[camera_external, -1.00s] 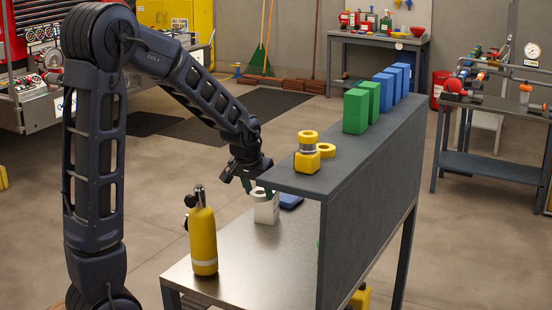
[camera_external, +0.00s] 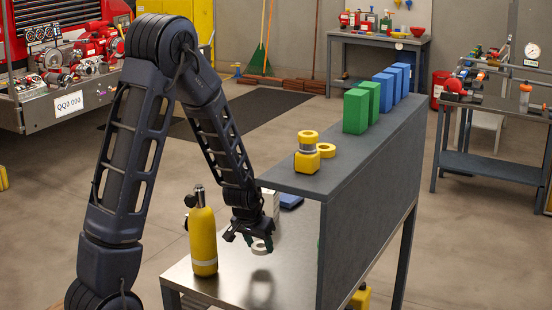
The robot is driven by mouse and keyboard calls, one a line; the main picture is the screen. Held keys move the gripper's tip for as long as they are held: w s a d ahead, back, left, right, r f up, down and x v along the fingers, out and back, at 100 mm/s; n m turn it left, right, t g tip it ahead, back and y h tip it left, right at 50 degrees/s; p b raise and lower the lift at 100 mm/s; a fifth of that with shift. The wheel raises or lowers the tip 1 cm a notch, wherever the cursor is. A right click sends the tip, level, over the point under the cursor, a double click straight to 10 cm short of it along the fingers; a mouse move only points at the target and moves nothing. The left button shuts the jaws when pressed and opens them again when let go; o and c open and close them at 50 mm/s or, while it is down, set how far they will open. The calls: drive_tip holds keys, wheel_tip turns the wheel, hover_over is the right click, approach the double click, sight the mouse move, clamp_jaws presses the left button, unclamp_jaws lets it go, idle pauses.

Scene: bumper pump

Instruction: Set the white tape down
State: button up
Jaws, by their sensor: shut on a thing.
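My gripper (camera_external: 256,243) is shut on the white tape (camera_external: 260,248), a small pale roll at the fingertips. The tape hangs a little above the metal table top (camera_external: 225,287), with a dark shadow on the surface below it. The gripper points down, to the right of a yellow cylinder and left of the raised shelf. The fingers hide part of the tape.
The yellow cylinder (camera_external: 203,240) with a black valve stands close on the left. Behind the gripper are a white container (camera_external: 270,204), partly hidden, and a blue item (camera_external: 291,201). The dark shelf (camera_external: 365,190) bounds the right side. The front table area is clear.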

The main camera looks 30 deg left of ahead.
sight(257, 249)
drive_tip(key=shift+f, duration=2.05)
drive_tip(key=shift+f, duration=0.1)
drive_tip(key=o, duration=0.9)
drive_tip(key=shift+o, duration=0.2)
drive_tip(key=s+a+f+v, duration=0.1)
drive_tip(key=s+v, duration=0.2)
drive_tip(key=v, duration=1.2)
drive_tip(key=s+a+f+v, duration=0.1)
drive_tip(key=s+v, duration=0.2)
drive_tip(key=v, duration=1.3)
drive_tip(key=s+r, duration=0.3)
drive_tip(key=s, duration=0.4)
drive_tip(key=s+a+r, duration=0.1)
drive_tip(key=s+r, duration=0.2)
drive_tip(key=s, duration=0.4)
drive_tip(key=shift+s+a, duration=0.25)
drive_tip(key=shift+s, duration=0.05)
drive_tip(key=shift+r, duration=0.15)
